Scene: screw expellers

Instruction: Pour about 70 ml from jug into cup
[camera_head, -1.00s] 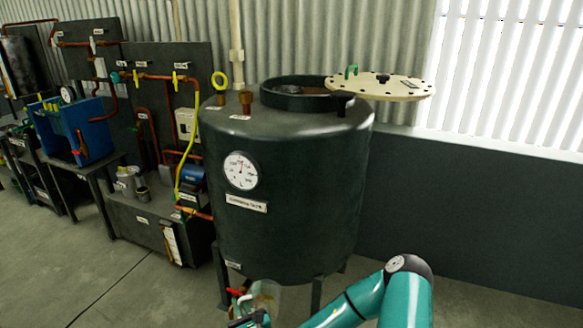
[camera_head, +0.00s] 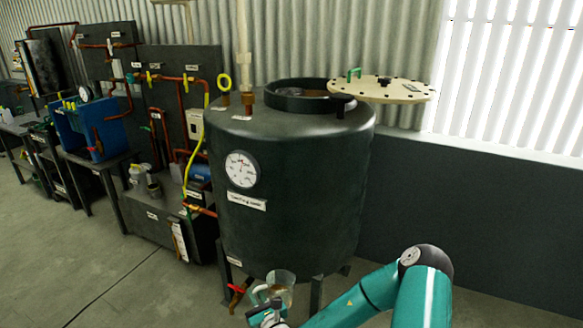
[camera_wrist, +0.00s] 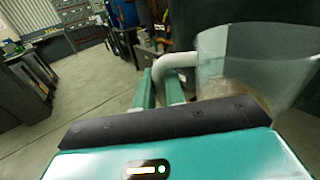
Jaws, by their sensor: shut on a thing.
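A clear jug (camera_head: 281,286) is at the bottom of the head view, in front of the dark tank's lower edge. It looks upright. My gripper (camera_head: 262,306) is at its left side. In the wrist view the gripper's teal fingers (camera_wrist: 160,90) are shut on the jug's pale handle, and the jug (camera_wrist: 255,60) fills the upper right. Some brownish contents show low in the jug; the level cannot be read. I cannot make out the cup for certain in any view.
A large dark tank (camera_head: 290,190) with a gauge stands right behind the jug. Its red-handled tap (camera_head: 237,289) is just left of the jug. A bench (camera_head: 150,222) with small containers stands to the left. Open floor (camera_head: 60,270) lies at the lower left.

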